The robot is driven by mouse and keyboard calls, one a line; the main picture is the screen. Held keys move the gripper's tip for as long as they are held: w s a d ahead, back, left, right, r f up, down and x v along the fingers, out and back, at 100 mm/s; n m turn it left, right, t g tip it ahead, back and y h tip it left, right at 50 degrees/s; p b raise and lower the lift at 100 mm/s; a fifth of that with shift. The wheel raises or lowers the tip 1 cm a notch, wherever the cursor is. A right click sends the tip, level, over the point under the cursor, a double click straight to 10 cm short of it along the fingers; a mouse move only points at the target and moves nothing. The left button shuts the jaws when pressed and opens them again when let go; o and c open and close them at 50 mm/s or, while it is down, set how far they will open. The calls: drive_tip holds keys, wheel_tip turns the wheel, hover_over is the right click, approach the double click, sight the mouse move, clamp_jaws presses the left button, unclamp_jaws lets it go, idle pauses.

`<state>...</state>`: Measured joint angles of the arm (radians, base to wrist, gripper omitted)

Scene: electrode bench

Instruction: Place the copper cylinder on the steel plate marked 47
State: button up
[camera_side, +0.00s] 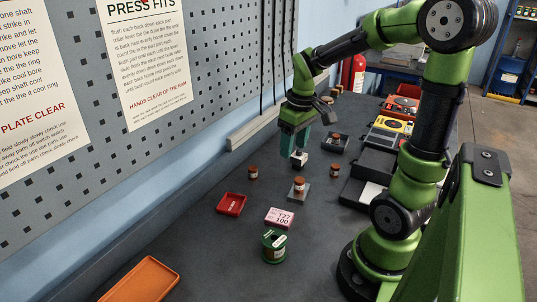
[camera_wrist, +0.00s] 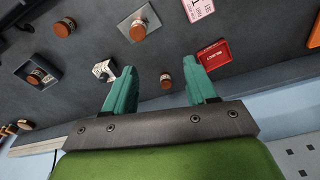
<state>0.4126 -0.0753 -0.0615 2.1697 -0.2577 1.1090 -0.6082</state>
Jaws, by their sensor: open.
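My gripper (camera_side: 293,153) is open and empty above the bench, its teal fingers apart in the wrist view (camera_wrist: 160,68). Several short copper-coloured cylinders with pale label bands are in view. One stands on bare bench (camera_side: 252,172); the wrist view shows this cylinder (camera_wrist: 166,82) between the fingers, lower down. Another cylinder (camera_side: 299,184) stands on a grey steel plate (camera_side: 301,198), also seen as a plate in the wrist view (camera_wrist: 150,17). I cannot read 47 on any plate.
A white and black block (camera_side: 300,160) sits near the fingers in the side view. A red tray (camera_side: 231,204), pink box (camera_side: 279,218), green round container (camera_side: 273,247) and orange tray (camera_side: 142,281) lie nearer. Dark cases line the right; a pegboard wall stands left.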

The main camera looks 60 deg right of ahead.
drive_tip(key=s+a+r+m+t+y, duration=0.1)
drive_tip(key=s+a+r+t, duration=0.1)
drive_tip(key=a, duration=0.6)
drive_tip(key=s+a+r+t+y, duration=0.1)
drive_tip(key=a+r+t, duration=0.3)
drive_tip(key=a, duration=0.4)
drive_tip(key=shift+s+a+r+m, duration=0.4)
drive_tip(key=shift+s+r, duration=0.1)
drive_tip(key=shift+r, duration=0.4)
